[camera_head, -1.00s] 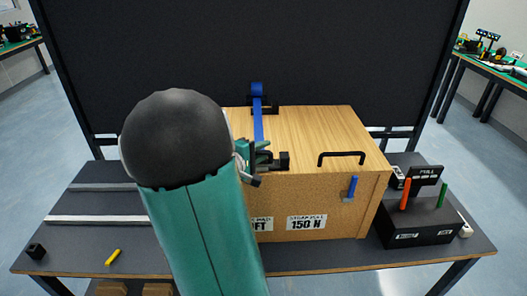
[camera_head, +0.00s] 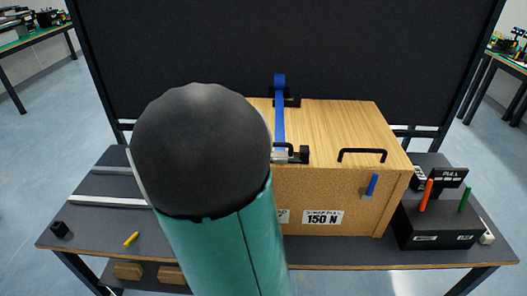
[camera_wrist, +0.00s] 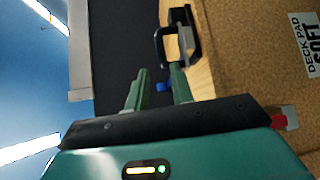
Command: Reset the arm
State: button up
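My gripper (camera_wrist: 159,88) shows in the wrist view with its two green fingers apart and nothing held between them. A black clamp-like fitting (camera_wrist: 178,36) on the wooden box (camera_wrist: 235,75) lies just beyond the fingertips. A small blue part (camera_wrist: 163,87) shows behind the gap between the fingers. In the head view my arm's dark rounded joint and green link cover the left of the wooden box (camera_head: 345,125) and hide my gripper. The black fitting (camera_head: 291,154) shows at the box's upper front edge.
The box has a blue strap (camera_head: 280,120), a black handle (camera_head: 362,154) and a blue lever (camera_head: 371,185). A yellow piece (camera_head: 131,240) and black cube (camera_head: 59,229) lie at left. A dark panel (camera_head: 300,50) stands behind.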

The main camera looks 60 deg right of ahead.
jog(key=shift+w+a, duration=0.1)
jog(key=shift+a, duration=0.25)
dwell(0.4)
jog(key=a+r+n+t+y, duration=0.1)
jog(key=a+t+y, duration=0.4)
jog(key=a, duration=1.3)
jog(key=w+a+r+n+t+y, duration=0.1)
jog(key=a+t+y, duration=0.4)
jog(key=a+y, duration=0.5)
jog(key=a+r, duration=0.1)
jog(key=a, duration=0.7)
jog(key=shift+r+t+y, duration=0.3)
jog(key=shift+r, duration=0.1)
jog(key=shift+d, duration=0.25)
